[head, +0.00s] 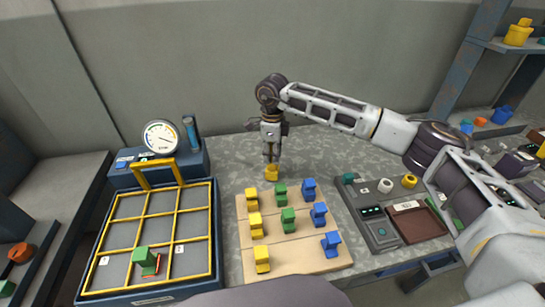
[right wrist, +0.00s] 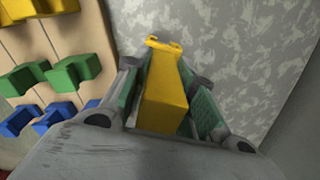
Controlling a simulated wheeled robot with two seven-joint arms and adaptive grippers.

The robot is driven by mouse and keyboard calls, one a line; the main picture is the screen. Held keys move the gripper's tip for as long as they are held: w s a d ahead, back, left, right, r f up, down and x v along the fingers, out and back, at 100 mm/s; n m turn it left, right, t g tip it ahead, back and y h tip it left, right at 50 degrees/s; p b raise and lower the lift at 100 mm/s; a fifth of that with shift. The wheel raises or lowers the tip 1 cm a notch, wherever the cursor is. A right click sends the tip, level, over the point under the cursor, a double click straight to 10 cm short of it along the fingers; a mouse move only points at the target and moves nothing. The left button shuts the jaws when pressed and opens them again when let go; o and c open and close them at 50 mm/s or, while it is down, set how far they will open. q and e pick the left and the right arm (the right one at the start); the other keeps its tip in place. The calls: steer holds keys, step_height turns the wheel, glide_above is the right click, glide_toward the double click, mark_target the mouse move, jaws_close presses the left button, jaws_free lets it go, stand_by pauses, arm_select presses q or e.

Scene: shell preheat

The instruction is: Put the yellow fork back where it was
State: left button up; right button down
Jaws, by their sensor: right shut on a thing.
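My right gripper (head: 271,160) points down just behind the wooden board (head: 295,262) and is shut on the yellow fork (head: 271,173). In the right wrist view the yellow fork (right wrist: 163,92) lies between the two green-padded fingers (right wrist: 165,100), its pronged end sticking out past them. The fork is over the grey table beyond the board's back edge; I cannot tell whether it touches the table. The board holds yellow pieces (head: 256,227) on the left, green pieces (head: 288,220) in the middle and blue pieces (head: 319,214) on the right. My left gripper is not in view.
A yellow-gridded tray (head: 110,243) stands left of the board, with a green piece (head: 145,261) in a front cell and a round gauge (head: 161,137) behind. A grey control box (head: 378,232) is right of the board. The speckled table (head: 232,150) is clear around the gripper.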

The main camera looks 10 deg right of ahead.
steer(key=shift+f, duration=0.65)
steer(key=shift+f, duration=0.15)
steer(key=c, duration=1.2)
jaws_free()
steer(key=shift+o, duration=0.2)
step_height(320, 180, up, 12)
steer(key=shift+r, duration=0.15)
